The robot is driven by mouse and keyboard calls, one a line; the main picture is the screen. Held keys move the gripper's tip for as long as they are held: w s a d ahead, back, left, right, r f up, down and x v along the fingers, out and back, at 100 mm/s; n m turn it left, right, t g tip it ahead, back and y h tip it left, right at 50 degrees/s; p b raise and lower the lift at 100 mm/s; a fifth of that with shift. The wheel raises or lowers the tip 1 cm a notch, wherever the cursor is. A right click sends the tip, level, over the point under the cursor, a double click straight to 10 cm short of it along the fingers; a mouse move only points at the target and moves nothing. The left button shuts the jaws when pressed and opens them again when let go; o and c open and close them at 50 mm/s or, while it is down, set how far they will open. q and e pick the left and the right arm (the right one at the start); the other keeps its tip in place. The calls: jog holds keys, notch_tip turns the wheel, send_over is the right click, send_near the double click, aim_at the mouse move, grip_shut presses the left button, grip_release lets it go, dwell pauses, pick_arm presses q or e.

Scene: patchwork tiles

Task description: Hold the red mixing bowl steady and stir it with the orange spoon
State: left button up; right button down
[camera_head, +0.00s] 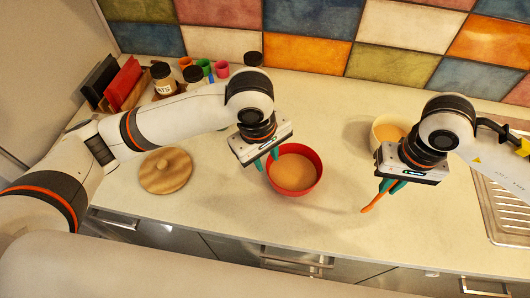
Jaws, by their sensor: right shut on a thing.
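The red mixing bowl (295,187) stands upright on the counter in the middle, with a light orange-brown filling inside. My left gripper (266,160) is at the bowl's upper left rim, its green fingers pointing down beside it. One finger seems to be on each side of the rim, but I cannot tell whether they press on it. My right gripper (388,187) is shut on the orange spoon (372,202), to the right of the bowl. The spoon hangs tilted down to the left, apart from the bowl. Its upper end is hidden by the gripper.
A yellow bowl (389,130) with orange contents stands behind my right gripper. A round wooden board (166,170) lies at the left. Jars (163,78), small colored cups (221,69) and a red upright item (122,84) stand at the back left. A sink drainer (510,212) is at the right.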

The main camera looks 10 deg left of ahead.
pick_arm(q)
jog(key=f, duration=0.4)
jog(key=w+f, duration=0.1)
jog(key=f, duration=0.2)
jog(key=d+f, duration=0.1)
jog(key=f, duration=0.3)
jog(key=shift+w+f, duration=0.2)
jog(key=shift+f, duration=0.1)
grip_shut()
jog(key=shift+c, duration=1.3)
grip_release()
grip_shut()
